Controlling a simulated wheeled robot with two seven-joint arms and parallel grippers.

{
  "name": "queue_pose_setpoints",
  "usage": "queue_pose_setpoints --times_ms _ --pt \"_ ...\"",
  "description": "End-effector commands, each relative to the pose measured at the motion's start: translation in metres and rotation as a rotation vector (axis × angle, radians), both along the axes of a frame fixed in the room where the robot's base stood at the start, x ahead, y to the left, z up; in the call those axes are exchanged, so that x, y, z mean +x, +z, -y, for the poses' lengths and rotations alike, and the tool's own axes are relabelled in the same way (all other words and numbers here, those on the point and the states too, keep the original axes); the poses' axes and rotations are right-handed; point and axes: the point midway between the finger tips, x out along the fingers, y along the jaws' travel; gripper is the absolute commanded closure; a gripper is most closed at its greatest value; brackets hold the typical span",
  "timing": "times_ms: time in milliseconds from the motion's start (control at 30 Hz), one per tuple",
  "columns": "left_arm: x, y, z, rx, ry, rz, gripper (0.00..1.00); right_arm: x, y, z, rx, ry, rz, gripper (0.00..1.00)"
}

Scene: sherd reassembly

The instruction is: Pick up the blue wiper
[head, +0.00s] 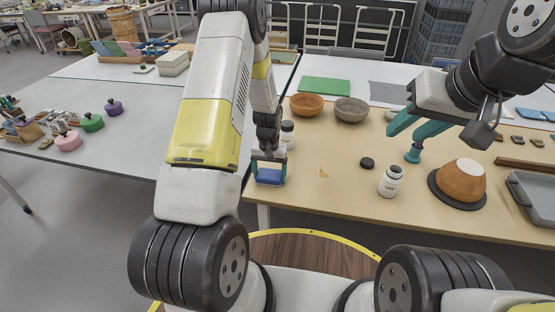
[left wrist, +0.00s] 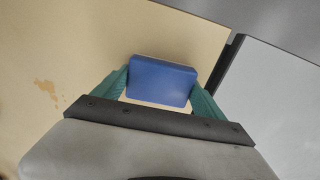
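The blue wiper (head: 268,176) is a small blue block with a pale underside, near the front left corner of the tan table. In the left wrist view the wiper (left wrist: 160,81) sits between the two teal fingers of my left gripper (left wrist: 161,76), which touch its two sides. In the head view my left gripper (head: 268,165) points down over it. Whether the wiper touches the tabletop is hard to tell. My right gripper (head: 402,138) is at the right with its teal fingers apart, above a small teal object (head: 412,154) on the table.
A white bottle (head: 288,136) stands just behind my left gripper. Brown stains (head: 323,173) mark the clear tabletop between.

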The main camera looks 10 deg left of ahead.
Motion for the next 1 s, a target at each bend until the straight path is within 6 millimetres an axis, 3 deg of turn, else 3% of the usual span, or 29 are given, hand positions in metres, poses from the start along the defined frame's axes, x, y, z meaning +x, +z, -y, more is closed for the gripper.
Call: queue_pose_setpoints --times_ms 367,667,1000 --pt "0.000 0.003 0.000 0.000 0.000 0.001 0.60 0.000 0.000 0.000 0.000 0.000 0.000 0.64" --pt "0.001 0.035 0.000 0.000 -0.001 0.003 0.60 0.000 0.000 0.000 0.000 0.000 0.000 0.64" --pt "-0.067 0.043 0.042 0.000 -0.007 -0.001 0.60 0.000 0.000 0.000 0.000 0.000 0.000 0.64"
